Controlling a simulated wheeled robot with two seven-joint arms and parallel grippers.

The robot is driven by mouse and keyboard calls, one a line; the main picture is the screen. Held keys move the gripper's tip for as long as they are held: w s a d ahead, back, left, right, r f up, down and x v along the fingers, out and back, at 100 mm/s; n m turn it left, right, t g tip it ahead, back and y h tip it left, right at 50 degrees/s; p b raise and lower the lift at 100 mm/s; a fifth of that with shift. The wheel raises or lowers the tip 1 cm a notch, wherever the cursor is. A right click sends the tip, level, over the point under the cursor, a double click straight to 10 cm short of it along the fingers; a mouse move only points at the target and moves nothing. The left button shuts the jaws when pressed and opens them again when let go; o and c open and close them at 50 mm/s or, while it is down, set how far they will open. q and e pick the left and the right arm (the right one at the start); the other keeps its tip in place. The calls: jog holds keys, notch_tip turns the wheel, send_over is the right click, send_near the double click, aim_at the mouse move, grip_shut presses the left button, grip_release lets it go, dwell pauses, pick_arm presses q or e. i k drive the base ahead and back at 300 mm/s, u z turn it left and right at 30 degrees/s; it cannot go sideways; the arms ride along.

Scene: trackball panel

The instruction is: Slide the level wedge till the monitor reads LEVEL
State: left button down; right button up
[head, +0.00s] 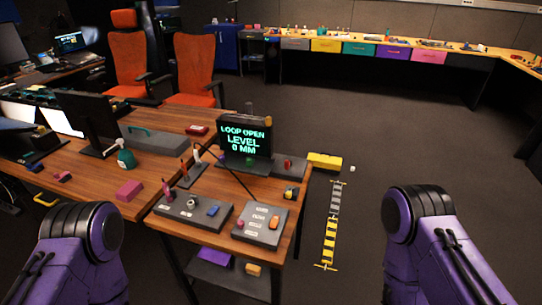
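The monitor (245,136) stands upright at the back of the small wooden table and reads LOOP OPEN, LEVEL, 0 MM in green letters. A grey panel (182,214) at the table's front left carries a silvery round part and a blue block (212,211). A second grey panel (266,236) to its right carries pale labels, a small pink part and an orange block (274,222). I cannot tell which part is the level wedge. My purple arms show at the lower left and lower right, clear of the panels; neither gripper is in view.
A thin black rod slants across the table (232,197). A yellow-and-black part (290,193) sits near the right edge. A longer desk with a dark screen (88,120), green bottle (125,155) and pink block (129,190) adjoins on the left. Floor to the right is mostly clear.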

aim_at(250, 161)
jog(key=i, duration=0.35)
jog(key=u, duration=0.8)
